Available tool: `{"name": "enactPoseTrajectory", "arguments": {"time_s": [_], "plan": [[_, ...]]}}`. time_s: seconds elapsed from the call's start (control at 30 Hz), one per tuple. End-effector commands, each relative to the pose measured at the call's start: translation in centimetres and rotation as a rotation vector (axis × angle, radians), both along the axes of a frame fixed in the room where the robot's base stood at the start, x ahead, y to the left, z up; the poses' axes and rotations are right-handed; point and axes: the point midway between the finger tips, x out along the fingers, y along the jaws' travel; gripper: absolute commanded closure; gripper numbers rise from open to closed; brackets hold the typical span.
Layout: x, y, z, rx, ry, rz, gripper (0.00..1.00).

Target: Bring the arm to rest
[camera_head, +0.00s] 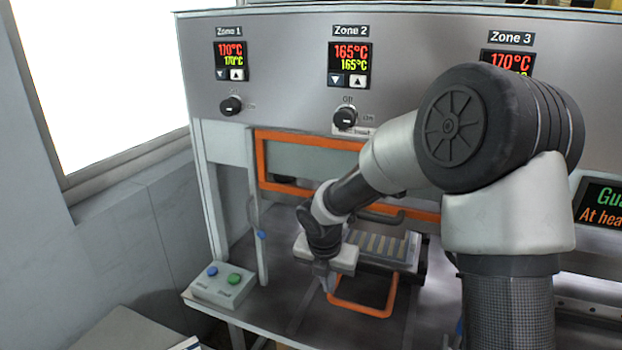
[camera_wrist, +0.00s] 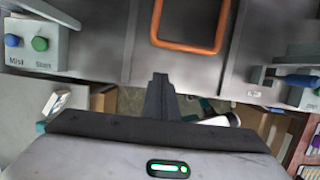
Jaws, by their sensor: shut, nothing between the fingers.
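My gripper (camera_head: 324,281) hangs at the end of my arm, low in front of the press, with its fingers pointing down. In the wrist view its fingers (camera_wrist: 160,82) are together, with nothing between them. In the head view it is close to the left side of an orange loop handle (camera_head: 368,309); I cannot tell whether they touch. In the wrist view the orange handle (camera_wrist: 188,46) lies beyond the fingertips, apart from them in the picture. My arm bends down from the right and hides part of the press.
The press panel (camera_head: 285,60) has several knobs and displays. An orange-framed guard (camera_head: 262,160) is behind my arm. A tray with slats (camera_head: 385,245) sits on the press bed. A button box (camera_head: 224,284) with blue and green buttons stands at the left. Boxes lie below the table edge.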

Motion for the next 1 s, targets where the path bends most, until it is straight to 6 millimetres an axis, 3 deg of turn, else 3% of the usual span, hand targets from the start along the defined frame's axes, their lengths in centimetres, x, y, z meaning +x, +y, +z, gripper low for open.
{"name": "enactPoseTrajectory", "arguments": {"time_s": [0.17,0.3,0.5,0.6,0.73,0.83,1.0], "plan": [[-3.2,-3.6,6.9,0.061,-0.105,-0.447,1.00],[-8.2,-6.6,12.6,0.202,-0.218,-0.964,1.00],[-16.3,-9.1,18.1,0.522,-0.329,-1.688,1.00],[-20.0,-9.4,19.4,0.708,-0.327,-2.012,1.00],[-23.6,-9.1,20.1,0.908,-0.273,-2.329,1.00],[-25.2,-8.8,20.3,1.002,-0.224,-2.480,1.00],[-26.0,-8.6,20.3,1.056,-0.185,-2.572,1.00]]}}
